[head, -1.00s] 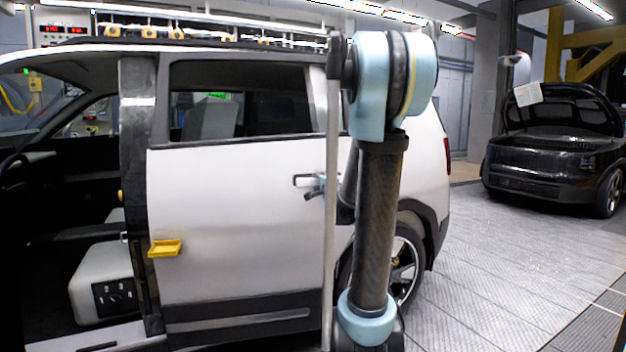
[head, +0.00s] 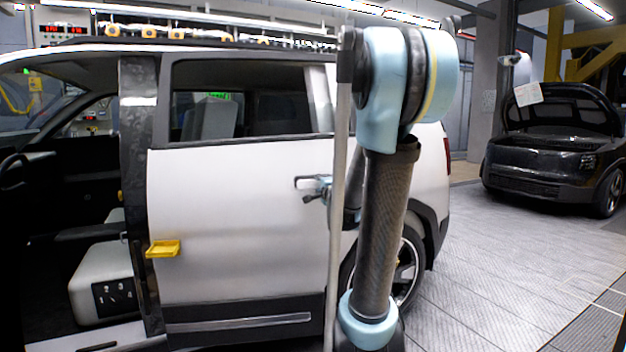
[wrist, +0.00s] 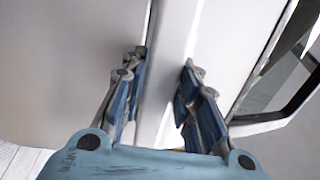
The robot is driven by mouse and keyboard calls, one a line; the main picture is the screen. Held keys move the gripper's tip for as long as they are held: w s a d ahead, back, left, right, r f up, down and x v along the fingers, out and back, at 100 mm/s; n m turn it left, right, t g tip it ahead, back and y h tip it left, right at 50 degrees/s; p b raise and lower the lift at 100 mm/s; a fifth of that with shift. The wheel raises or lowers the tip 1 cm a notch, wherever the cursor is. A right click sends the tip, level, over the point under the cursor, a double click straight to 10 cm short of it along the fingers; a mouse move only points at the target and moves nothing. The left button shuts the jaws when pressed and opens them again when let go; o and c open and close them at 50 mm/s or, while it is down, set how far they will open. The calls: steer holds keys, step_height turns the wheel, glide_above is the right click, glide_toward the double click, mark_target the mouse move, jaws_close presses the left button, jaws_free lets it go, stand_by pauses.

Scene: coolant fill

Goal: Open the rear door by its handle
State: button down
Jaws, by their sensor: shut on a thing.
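The white rear door (head: 240,215) fills the middle of the head view, its left edge beside a dark pillar. Its handle (head: 303,182) is a small horizontal bar near the door's right side. My gripper (head: 323,188) is at the handle, partly hidden behind my own arm. In the wrist view my gripper (wrist: 163,68) has its two blue-grey fingers on either side of a pale bar, the handle (wrist: 168,55), and is shut on it. The finger contact is only partly visible.
A yellow block (head: 163,248) sticks out at the door's left edge. The front opening of the car is open, showing a seat (head: 103,282). A black car (head: 553,150) with a raised hood stands at the right. The floor (head: 490,270) between is clear.

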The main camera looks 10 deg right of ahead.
steer(key=shift+s+f, duration=0.1)
steer(key=shift+s, duration=0.55)
steer(key=shift+m+h, duration=0.4)
steer(key=shift+h, duration=0.4)
steer(key=shift+s+a, duration=0.2)
steer(key=shift+s, duration=1.85)
steer(key=c, duration=1.2)
jaws_free()
steer(key=shift+w, duration=0.15)
steer(key=s, duration=1)
steer(key=shift+a, duration=0.2)
steer(key=shift+a, duration=0.1)
